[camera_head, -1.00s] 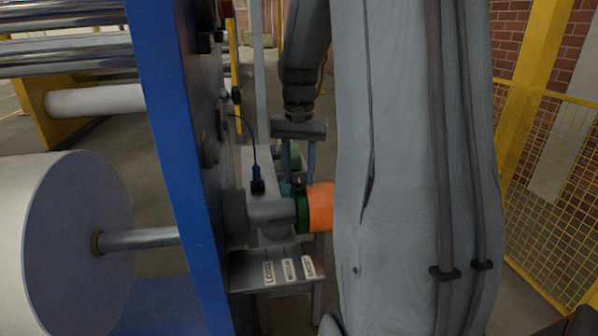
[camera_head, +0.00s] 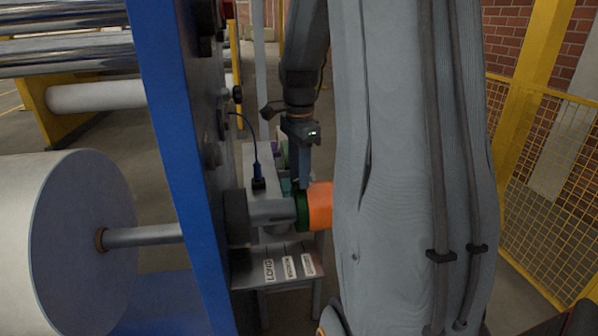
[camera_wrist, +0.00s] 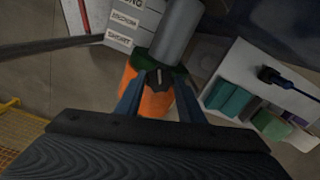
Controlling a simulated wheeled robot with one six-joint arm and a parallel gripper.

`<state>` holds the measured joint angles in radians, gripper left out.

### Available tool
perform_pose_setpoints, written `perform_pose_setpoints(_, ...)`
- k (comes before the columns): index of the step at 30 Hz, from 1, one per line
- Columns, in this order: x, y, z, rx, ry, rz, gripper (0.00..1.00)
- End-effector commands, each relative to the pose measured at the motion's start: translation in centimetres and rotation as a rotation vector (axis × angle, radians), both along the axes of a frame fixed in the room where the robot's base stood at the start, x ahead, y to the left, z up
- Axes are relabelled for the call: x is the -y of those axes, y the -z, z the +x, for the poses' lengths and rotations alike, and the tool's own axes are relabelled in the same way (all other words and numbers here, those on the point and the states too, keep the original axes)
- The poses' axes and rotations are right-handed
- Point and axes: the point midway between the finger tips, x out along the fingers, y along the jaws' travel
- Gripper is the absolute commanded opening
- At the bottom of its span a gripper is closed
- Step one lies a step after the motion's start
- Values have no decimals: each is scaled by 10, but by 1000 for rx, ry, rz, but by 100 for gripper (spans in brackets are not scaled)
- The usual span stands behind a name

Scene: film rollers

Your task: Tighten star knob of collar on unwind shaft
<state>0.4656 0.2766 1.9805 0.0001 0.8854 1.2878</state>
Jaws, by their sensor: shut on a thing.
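The unwind shaft (camera_head: 268,211) sticks out to the right of the blue machine frame; it also shows in the wrist view (camera_wrist: 178,35). A dark green collar (camera_head: 302,210) sits around it, with an orange part (camera_head: 319,205) beside it at the outer end. In the wrist view the collar (camera_wrist: 176,70) carries a dark star knob (camera_wrist: 158,77) with a light mark on top. My gripper (camera_head: 302,180) comes down from above onto the collar. In the wrist view its two fingers (camera_wrist: 158,90) stand on either side of the knob, shut on it. The fingertips are partly hidden in the head view.
The blue frame (camera_head: 165,120) stands close left of my gripper, with a large white roll (camera_head: 70,240) beyond it. Below the shaft is a small table with labelled slots (camera_head: 290,267). A white bench (camera_wrist: 245,75) holds a blue-handled tool (camera_wrist: 270,76) and several coloured blocks. A yellow fence (camera_head: 545,180) stands right.

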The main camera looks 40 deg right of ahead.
Motion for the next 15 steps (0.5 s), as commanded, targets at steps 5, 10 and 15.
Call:
perform_pose_setpoints(5,1,-1,1,4,151,-2,13)
perform_pose_setpoints(10,1,-1,1,4,272,-2,13)
perform_pose_setpoints(15,1,-1,1,5,360,-2,13)
